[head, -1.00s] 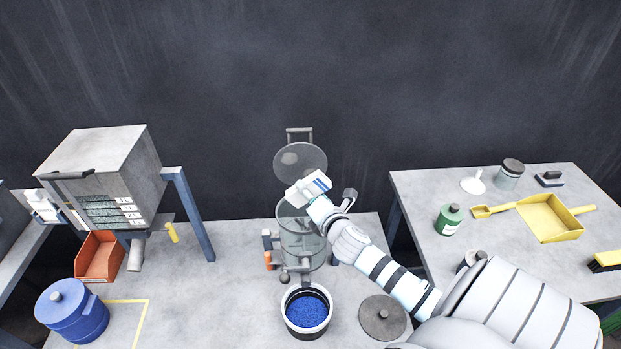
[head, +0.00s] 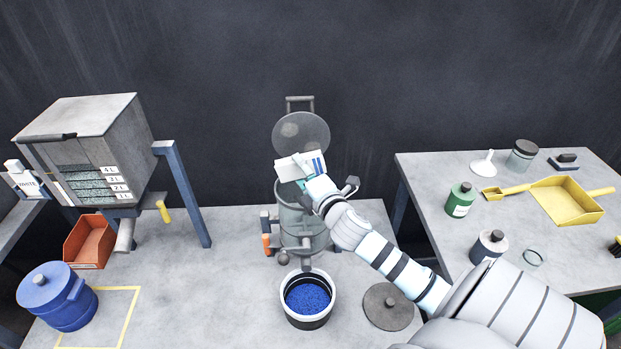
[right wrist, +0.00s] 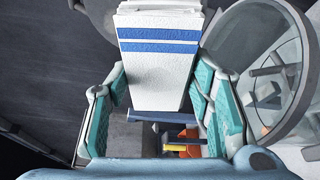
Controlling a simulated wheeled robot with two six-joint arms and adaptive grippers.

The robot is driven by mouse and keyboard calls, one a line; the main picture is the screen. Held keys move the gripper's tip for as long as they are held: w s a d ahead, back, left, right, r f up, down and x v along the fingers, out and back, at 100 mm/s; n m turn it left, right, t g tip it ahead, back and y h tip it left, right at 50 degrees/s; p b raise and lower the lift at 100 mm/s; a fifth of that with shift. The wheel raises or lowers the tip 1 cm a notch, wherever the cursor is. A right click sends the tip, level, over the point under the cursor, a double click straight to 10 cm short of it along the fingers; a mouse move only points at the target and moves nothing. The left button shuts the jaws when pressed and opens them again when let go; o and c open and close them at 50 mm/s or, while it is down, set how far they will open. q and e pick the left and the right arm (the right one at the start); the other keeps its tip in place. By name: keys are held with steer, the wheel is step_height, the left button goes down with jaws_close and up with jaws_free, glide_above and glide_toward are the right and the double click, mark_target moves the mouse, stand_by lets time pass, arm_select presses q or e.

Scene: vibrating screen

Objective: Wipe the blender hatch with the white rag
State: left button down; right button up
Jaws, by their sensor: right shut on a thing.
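The blender (head: 303,225) is a clear cylinder standing on the middle bench. Its round hatch (head: 303,128) is a clear disc, open and tilted up behind the body. The white rag (head: 288,171), folded with blue stripes, is held in my right gripper (head: 307,184), just below the hatch and above the body's mouth. In the right wrist view, the rag (right wrist: 158,70) stands between the teal finger pads of my right gripper (right wrist: 158,88). I cannot tell whether the rag touches the hatch. My left gripper is not in view.
A bucket of blue granules (head: 308,300) stands before the blender, with a grey lid (head: 388,306) beside it. A blue drum (head: 58,298) and the vibrating screen (head: 95,150) are left. The right table (head: 425,185) holds bottles and a yellow dustpan (head: 565,202).

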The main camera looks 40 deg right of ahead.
steer(key=shift+w+a+m+t+b, duration=0.2)
steer(key=shift+a+m+t+b, duration=0.2)
steer(key=shift+m+b, duration=0.4)
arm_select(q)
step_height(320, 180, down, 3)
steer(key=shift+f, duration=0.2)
arm_select(e)
steer(key=w+d, duration=0.1)
steer(key=w+d+r+m, duration=0.1)
steer(key=w, duration=0.1)
steer(key=w+d+m, duration=0.1)
steer(key=shift+w+d+r+t, duration=0.2)
steer(key=shift+w+r+t, duration=0.1)
steer(key=shift+r, duration=0.1)
steer(key=shift+w+d, duration=0.65)
steer(key=shift+w, duration=0.15)
